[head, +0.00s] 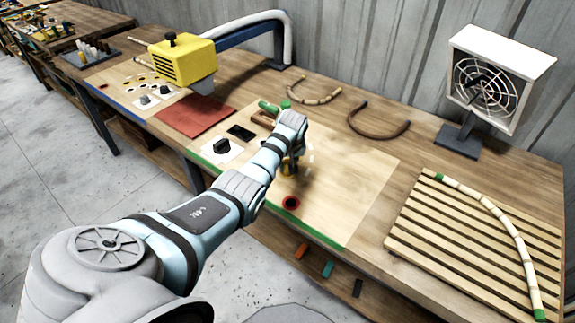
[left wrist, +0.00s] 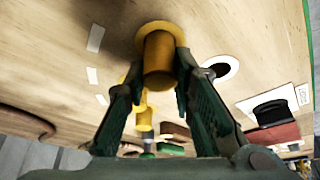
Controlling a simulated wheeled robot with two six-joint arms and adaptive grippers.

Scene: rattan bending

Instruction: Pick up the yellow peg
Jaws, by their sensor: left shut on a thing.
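The yellow peg (left wrist: 158,60) is a short cylinder with a wider yellow ring (left wrist: 165,30) at its far end, which lies against the pale wooden board in the left wrist view. My left gripper (left wrist: 157,76) is shut on the peg, with one dark green finger on each side. In the head view, the gripper (head: 291,162) is low over the board, and the peg (head: 286,170) is mostly hidden by it. I cannot tell whether the peg is off the board. My right gripper is not in view.
A black knob (head: 222,146), a yellow machine (head: 180,62), curved rattan pieces (head: 378,122), a fan heater (head: 488,80) and a slatted rack (head: 460,245) stand around. The board's right part is clear.

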